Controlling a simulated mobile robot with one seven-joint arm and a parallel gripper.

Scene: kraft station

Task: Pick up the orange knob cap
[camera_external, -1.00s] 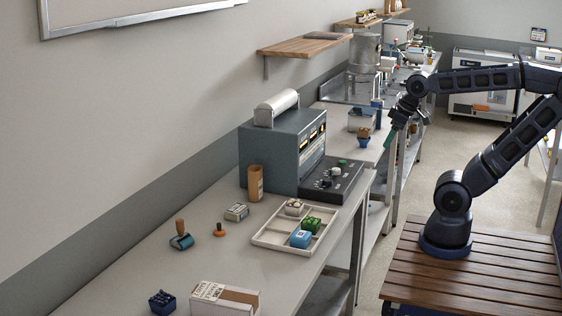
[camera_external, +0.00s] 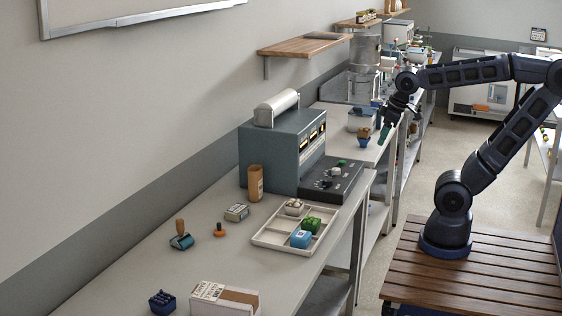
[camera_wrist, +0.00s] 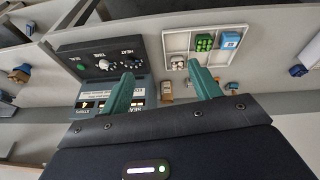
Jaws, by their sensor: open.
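The orange knob cap (camera_external: 220,230) is a small orange piece with a round base. It sits on the grey bench in the external view, between the roller stamp and the small box.
A teal sealing machine (camera_external: 270,155) with a dark control panel (camera_external: 330,180) stands between my gripper and the cap. A compartment tray (camera_external: 262,238), roller stamp (camera_external: 181,240), small box (camera_external: 237,212) and brown cylinder (camera_external: 255,183) surround the cap.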

